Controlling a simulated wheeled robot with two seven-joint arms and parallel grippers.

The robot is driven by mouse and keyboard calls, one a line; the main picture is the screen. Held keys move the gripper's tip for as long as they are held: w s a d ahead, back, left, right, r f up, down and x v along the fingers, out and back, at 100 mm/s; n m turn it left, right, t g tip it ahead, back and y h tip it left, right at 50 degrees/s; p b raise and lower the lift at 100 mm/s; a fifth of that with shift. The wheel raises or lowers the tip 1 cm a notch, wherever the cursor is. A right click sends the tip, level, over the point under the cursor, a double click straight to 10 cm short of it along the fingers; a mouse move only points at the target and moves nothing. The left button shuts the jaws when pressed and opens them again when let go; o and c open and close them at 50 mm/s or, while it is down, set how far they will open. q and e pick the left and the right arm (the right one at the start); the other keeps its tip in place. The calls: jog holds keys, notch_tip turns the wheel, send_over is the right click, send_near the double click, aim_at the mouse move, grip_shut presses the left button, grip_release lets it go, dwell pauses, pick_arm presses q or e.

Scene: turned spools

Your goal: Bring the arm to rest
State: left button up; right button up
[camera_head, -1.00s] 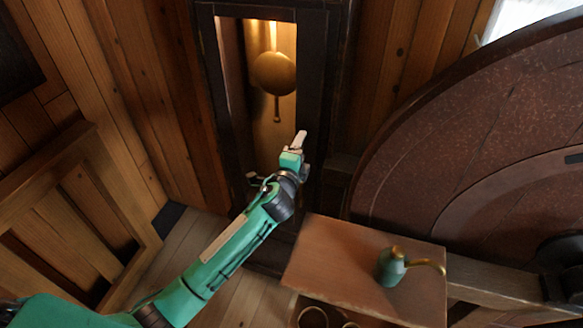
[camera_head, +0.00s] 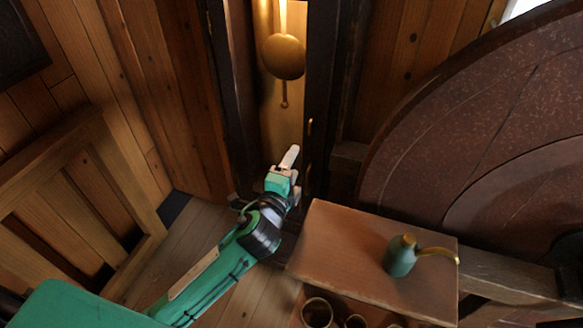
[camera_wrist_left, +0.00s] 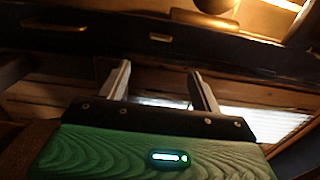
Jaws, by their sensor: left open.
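My left gripper (camera_head: 288,160) is in front of the lower part of the tall dark clock case, with my green arm coming in from the lower left. In the left wrist view its two pale fingers (camera_wrist_left: 160,82) stand apart with nothing between them. The clock case (camera_head: 327,75) has a lit opening with a round brass pendulum (camera_head: 284,56) hanging in it, above the gripper. In the head view I cannot tell whether the gripper touches the case. My right gripper is not in view.
A wooden stand (camera_head: 340,240) at the lower right bears a teal oil can (camera_head: 402,257) with a brass spout. Round containers (camera_head: 317,312) sit below its top. A large reddish wheel (camera_head: 480,130) fills the right. A wooden railing (camera_head: 60,165) stands at the left.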

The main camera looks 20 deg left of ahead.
pick_arm(q)
jog(key=a+f+n+g+y, duration=0.1)
jog(key=a+f+n+g, duration=0.15)
jog(key=f, duration=0.95)
jog(key=a+f+n+g, duration=0.1)
jog(key=f+g, duration=0.2)
jog(key=f, duration=1)
jog(key=s+a+f+n+g, duration=0.2)
jog(key=s+f, duration=0.2)
jog(key=f, duration=0.4)
jog(key=s+a+f+n+g, duration=0.15)
jog(key=s+f, duration=0.25)
jog(key=f, duration=0.5)
jog(key=s+a+f+n+g, duration=0.3)
jog(key=s+f+n+g, duration=0.15)
jog(key=s+f, duration=1.3)
jog(key=s+f+n+g, duration=0.1)
jog(key=s+f, duration=0.3)
jog(key=s, duration=0.8)
jog(key=s+a+f+n+g, duration=0.1)
jog(key=s+f+n, duration=0.3)
jog(key=s, duration=0.8)
jog(key=shift+s+a+g+y, duration=0.15)
jog(key=shift+g+y, duration=0.15)
jog(key=shift+g, duration=0.45)
